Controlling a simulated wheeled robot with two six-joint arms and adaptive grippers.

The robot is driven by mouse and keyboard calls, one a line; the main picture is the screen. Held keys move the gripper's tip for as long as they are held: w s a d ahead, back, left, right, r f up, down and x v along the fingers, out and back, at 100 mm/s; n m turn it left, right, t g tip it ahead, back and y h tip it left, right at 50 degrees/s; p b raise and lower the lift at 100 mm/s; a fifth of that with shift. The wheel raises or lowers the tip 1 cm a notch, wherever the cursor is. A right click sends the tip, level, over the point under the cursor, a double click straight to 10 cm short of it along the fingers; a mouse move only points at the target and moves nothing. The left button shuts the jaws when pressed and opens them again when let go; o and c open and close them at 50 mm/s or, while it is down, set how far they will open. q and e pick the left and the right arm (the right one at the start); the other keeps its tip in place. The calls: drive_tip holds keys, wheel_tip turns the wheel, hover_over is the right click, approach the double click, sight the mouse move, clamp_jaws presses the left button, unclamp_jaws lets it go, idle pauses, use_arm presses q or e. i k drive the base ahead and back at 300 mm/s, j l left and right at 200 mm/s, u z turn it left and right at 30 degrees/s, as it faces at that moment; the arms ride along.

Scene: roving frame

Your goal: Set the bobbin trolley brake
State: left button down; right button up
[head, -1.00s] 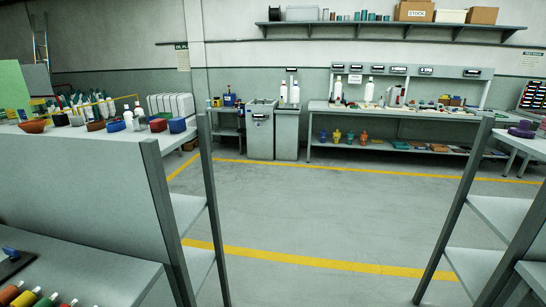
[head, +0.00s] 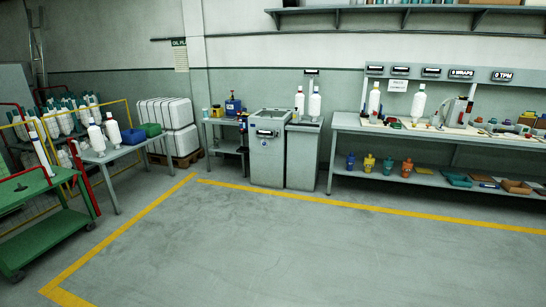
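A green wheeled trolley (head: 48,226) with red side bars stands at the left edge of the head view, partly cut off by the frame. It has a top deck and a lower shelf, with casters near the floor. Behind it, many white and green bobbins (head: 70,122) stand in a group with red and yellow rails around them. I cannot tell which of these is the bobbin trolley, and I cannot make out a brake. Neither of my grippers is in view.
A grey table (head: 125,152) with two white bobbins stands beside the green trolley. White tanks (head: 168,125), a grey cabinet (head: 268,158) and a long workbench (head: 440,134) line the back wall. The floor (head: 270,250) in front is clear, with yellow lines (head: 370,208).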

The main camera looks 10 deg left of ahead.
sight(75, 176)
drive_tip(key=i+j+u, duration=0.3)
drive_tip(key=i+u, duration=0.15)
drive_tip(key=i, duration=0.15)
drive_tip(key=i+u, duration=0.4)
drive_tip(key=i, duration=0.25)
drive_tip(key=i+u, duration=0.45)
drive_tip(key=i, duration=0.2)
drive_tip(key=i+l+u, duration=0.4)
drive_tip(key=i, duration=0.2)
drive_tip(key=i+j, duration=0.2)
drive_tip(key=i, duration=0.7)
drive_tip(key=i+j+u, duration=0.1)
drive_tip(key=i, duration=0.85)
drive_tip(key=i+j, duration=0.2)
drive_tip(key=i, duration=0.7)
drive_tip(key=i+j, duration=0.15)
drive_tip(key=i, duration=0.8)
drive_tip(key=u, duration=0.05)
